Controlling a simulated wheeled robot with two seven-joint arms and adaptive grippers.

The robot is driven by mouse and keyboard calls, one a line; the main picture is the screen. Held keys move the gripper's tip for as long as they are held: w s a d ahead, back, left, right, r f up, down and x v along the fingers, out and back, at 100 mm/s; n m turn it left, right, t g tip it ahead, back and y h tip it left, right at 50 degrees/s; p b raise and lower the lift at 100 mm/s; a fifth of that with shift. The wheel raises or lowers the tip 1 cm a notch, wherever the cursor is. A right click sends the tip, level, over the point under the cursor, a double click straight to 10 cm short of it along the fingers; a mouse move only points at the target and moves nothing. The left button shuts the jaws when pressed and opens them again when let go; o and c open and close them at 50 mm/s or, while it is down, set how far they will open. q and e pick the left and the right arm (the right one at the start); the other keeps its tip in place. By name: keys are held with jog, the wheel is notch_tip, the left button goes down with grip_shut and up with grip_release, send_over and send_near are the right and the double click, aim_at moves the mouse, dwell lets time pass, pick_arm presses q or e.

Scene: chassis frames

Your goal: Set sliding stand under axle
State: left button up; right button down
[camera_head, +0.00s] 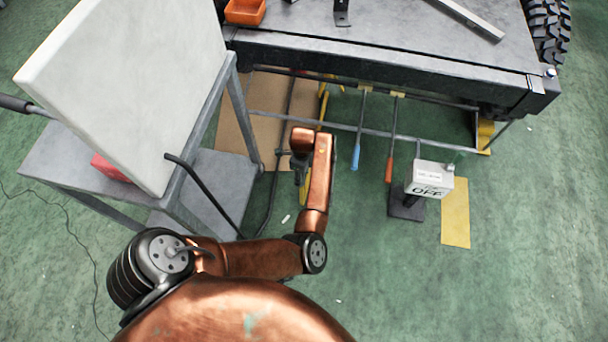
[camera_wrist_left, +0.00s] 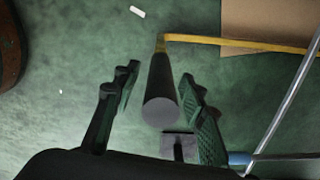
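My left gripper (camera_head: 301,165) hangs over the floor in front of the table-like frame, beside the metal cart, partly hidden by my copper arm. In the left wrist view its two fingers (camera_wrist_left: 158,85) are open. A dark upright post with a grey round end (camera_wrist_left: 162,110) stands between them, with gaps visible on both sides. A yellow bar (camera_wrist_left: 235,42) runs from the post's far end; I take the post and bar to be the stand. In the head view yellow parts (camera_head: 323,103) show near the frame's edge. I cannot clearly pick out the axle. My right gripper is not in view.
The cart (camera_head: 235,110) with a white panel (camera_head: 130,85) stands at left. The grey-topped frame (camera_head: 400,30) spans the back. Blue (camera_head: 355,157) and red (camera_head: 389,170) handles hang at its front. A box marked OFF (camera_head: 429,179) stands right. Green floor is clear at lower right.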

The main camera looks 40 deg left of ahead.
pick_arm(q)
jog(key=shift+c, duration=0.3)
grip_shut()
dwell(0.5)
